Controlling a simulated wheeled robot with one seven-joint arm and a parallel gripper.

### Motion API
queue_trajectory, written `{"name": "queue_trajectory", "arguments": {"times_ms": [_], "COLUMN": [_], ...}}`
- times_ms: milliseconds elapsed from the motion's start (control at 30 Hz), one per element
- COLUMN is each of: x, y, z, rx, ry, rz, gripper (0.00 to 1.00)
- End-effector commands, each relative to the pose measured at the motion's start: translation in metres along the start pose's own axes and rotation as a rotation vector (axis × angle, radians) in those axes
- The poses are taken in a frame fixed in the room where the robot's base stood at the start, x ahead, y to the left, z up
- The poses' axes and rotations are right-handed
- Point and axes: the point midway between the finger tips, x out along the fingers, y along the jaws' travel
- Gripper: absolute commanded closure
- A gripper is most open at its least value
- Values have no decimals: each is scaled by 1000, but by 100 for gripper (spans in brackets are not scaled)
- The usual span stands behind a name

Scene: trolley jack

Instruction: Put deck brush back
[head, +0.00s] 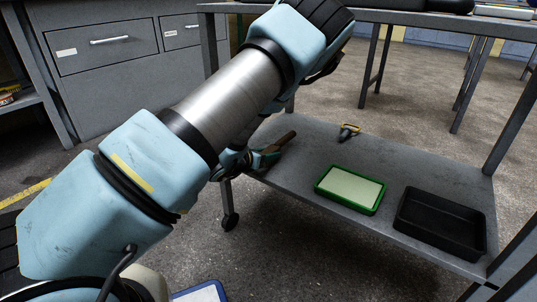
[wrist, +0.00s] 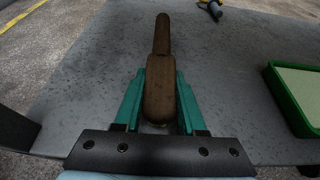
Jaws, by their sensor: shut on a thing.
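The deck brush (wrist: 161,85) shows as a brown wooden body with a narrower handle pointing away from me. My gripper (wrist: 160,80) has its teal fingers shut on the brush, one on each side. In the head view, my gripper (head: 267,158) is at the left end of the trolley's lower shelf, and the brush (head: 284,141) points toward the back right. The brush is over or on the shelf; I cannot tell whether it touches. I cannot make out any bristles.
On the grey lower shelf (head: 320,144) are a green-rimmed tray with a pale inside (head: 349,190), a black open tray (head: 440,223) and a small yellow-and-dark tool (head: 348,131). The trolley's upper level and posts frame the shelf. Grey drawers (head: 105,45) stand at the left.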

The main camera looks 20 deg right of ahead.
Motion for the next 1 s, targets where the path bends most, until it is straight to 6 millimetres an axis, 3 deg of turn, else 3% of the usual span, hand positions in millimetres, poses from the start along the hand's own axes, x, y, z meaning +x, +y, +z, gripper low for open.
{"name": "queue_trajectory", "arguments": {"times_ms": [33, 300, 633, 767, 1000], "x": [1, 0, -3, -22, -74], "y": [0, 0, 0, 0, 1], "z": [-2, -1, 3, 3, 4], "rx": [0, 0, 0, 0, -2], "ry": [0, 0, 1, 4, 5], "rz": [0, 0, 1, 2, 3], "gripper": [59, 30, 30, 30, 30]}}
